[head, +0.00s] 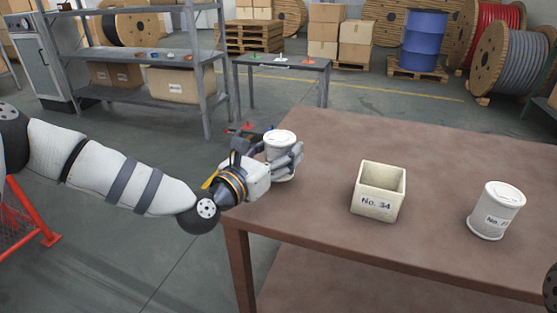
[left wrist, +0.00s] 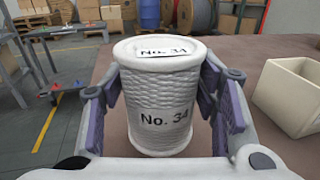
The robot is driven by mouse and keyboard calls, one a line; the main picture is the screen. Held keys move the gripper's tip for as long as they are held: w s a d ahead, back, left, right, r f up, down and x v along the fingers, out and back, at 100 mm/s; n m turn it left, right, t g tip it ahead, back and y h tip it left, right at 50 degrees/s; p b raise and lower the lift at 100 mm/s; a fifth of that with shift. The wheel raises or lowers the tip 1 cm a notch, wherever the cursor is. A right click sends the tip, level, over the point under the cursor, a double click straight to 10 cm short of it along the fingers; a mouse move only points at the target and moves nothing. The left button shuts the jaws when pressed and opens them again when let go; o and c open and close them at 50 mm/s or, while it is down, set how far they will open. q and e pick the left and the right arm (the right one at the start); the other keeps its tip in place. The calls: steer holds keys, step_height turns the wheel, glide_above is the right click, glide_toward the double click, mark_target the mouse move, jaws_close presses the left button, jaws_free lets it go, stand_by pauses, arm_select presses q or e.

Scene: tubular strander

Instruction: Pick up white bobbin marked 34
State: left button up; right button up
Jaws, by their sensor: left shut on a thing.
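The white bobbin marked No. 34 (left wrist: 165,95) stands upright between the fingers of my left gripper (left wrist: 165,112) in the left wrist view. Its label faces the camera, and a second No. 34 label is on its top flange. In the head view the bobbin (head: 281,138) is at the left end of the brown table, and my left gripper (head: 281,160) is shut around its side. The gripper hides much of the bobbin there, and I cannot tell whether its base touches the table. My right gripper is not in view.
A cream open box labelled No. 34 (head: 378,191) stands on the brown table (head: 330,150), right of the held bobbin. Another white bobbin (head: 496,210), its number hard to read, stands farther right. The table's back is clear. A grey shelf (head: 150,60) stands behind my left arm.

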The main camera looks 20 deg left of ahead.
arm_select(q)
steer(key=s+d+r+p, duration=0.2)
steer(key=s+d+r, duration=0.1)
steer(key=s+r, duration=0.7)
steer(key=s, duration=0.3)
steer(key=shift+s+r, duration=0.2)
steer(key=shift+s, duration=0.15)
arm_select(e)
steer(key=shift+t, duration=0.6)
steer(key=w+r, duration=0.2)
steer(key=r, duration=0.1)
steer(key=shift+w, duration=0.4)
